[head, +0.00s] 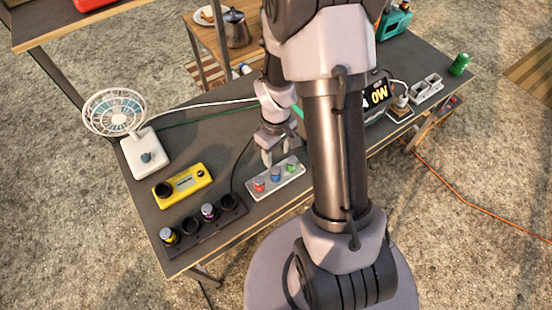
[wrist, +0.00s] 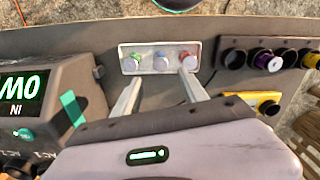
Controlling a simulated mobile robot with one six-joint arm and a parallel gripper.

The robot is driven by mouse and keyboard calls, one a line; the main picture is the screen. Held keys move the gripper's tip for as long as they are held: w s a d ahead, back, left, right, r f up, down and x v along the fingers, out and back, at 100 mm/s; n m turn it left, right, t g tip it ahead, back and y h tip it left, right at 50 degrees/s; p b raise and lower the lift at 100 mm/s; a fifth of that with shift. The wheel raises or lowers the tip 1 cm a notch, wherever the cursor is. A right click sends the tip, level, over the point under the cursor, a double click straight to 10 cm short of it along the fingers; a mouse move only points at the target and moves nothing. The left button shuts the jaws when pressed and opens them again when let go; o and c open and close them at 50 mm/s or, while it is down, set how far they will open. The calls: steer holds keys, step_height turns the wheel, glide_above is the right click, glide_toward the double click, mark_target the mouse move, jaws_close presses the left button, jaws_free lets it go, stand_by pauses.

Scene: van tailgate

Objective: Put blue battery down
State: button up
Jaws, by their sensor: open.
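A white tray (head: 287,182) stands on the dark tabletop and also shows in the wrist view (wrist: 147,49). It holds a row of three batteries: red (head: 259,185), blue (head: 276,174) and green (head: 291,167). In the wrist view the blue battery (wrist: 161,63) is in the middle, with green (wrist: 132,63) to its left and red (wrist: 188,60) to its right. My gripper (head: 274,158) is open and empty. In the wrist view its fingertips (wrist: 161,77) lie on either side of the blue battery's line, apart from it.
A black rack (head: 207,232) with yellow and purple batteries (head: 208,211) and a yellow tester (head: 183,186) stand left of the tray. A fan (head: 145,150) is at the far left. A black power unit (head: 379,92), socket strip and green can (head: 460,64) are at the right.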

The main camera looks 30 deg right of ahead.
steer(key=s+a+r+m+t, duration=0.1)
steer(key=a+r+m, duration=0.15)
steer(key=r, duration=0.65)
steer(key=a+r+m+t, duration=0.15)
steer(key=a+r, duration=0.25)
steer(key=r, duration=0.5)
steer(key=s+a+r+m+t+y, duration=0.2)
steer(key=s+a+r+m+t, duration=0.1)
steer(key=s+a+r, duration=0.5)
step_height(320, 180, up, 2)
steer(key=shift+s+r, duration=0.25)
steer(key=shift+s, duration=0.85)
steer(key=shift+f+b, duration=1.95)
steer(key=shift+f, duration=0.1)
